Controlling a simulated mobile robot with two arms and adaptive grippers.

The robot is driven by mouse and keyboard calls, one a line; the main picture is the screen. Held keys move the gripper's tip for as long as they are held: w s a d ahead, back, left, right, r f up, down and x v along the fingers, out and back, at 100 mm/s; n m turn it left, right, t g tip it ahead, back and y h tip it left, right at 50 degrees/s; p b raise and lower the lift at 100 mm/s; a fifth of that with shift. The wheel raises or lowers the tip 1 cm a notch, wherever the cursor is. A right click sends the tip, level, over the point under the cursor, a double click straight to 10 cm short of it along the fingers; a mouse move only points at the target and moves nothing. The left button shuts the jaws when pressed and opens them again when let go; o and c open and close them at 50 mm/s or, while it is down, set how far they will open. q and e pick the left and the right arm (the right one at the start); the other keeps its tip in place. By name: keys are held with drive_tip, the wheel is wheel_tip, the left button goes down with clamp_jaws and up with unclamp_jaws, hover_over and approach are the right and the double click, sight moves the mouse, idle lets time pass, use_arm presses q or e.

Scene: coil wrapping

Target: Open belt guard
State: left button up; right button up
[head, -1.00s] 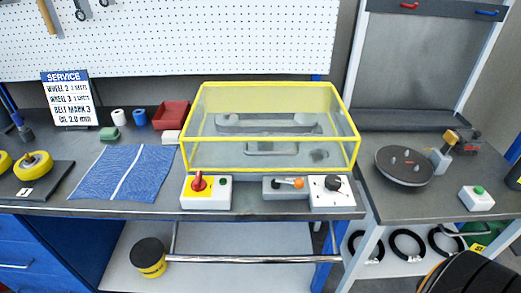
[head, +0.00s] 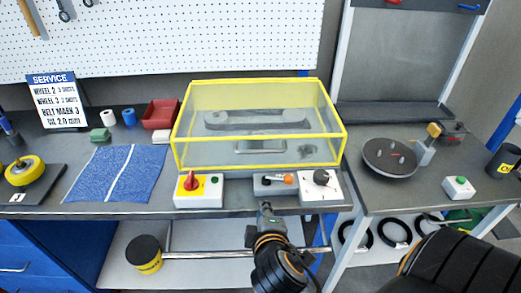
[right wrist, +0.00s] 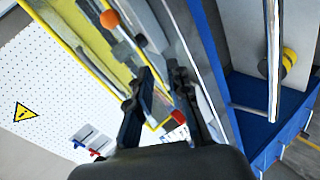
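The belt guard (head: 258,81) is a clear box with a yellow frame over a grey belt drive (head: 257,119). It stands closed on the bench. A grey handle (head: 260,147) shows at its front. My right gripper (head: 265,208) is at the bench's front edge, below the lever box and apart from the guard. In the right wrist view its dark fingers (right wrist: 162,85) are spread with nothing visibly between them, and the yellow guard frame (right wrist: 62,42) lies beyond. My left gripper is not in view.
In front of the guard are a red switch (head: 191,181), an orange-knobbed lever (head: 284,178) and a black dial (head: 322,177). A metal rail (head: 210,253) runs below the bench edge. A blue cloth (head: 118,174) lies left; a round dark plate (head: 389,158) stands right.

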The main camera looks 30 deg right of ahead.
sight(261, 152)
wheel_tip(261, 152, up, 8)
drive_tip(key=w+n+t+h, duration=0.1)
drive_tip(key=n+t+h, duration=0.1)
drive_tip(key=t, duration=0.1)
drive_tip(key=b+x, duration=0.1)
drive_tip(key=x, duration=0.3)
drive_tip(key=b+x, duration=0.1)
drive_tip(key=x, duration=0.3)
drive_tip(key=d+b+x, duration=0.1)
drive_tip(key=x, duration=0.3)
drive_tip(key=shift+d+r, duration=0.1)
drive_tip(key=shift+r, duration=0.1)
drive_tip(key=shift+x, duration=0.8)
drive_tip(key=shift+c, duration=0.5)
drive_tip(key=shift+f, duration=0.1)
clamp_jaws()
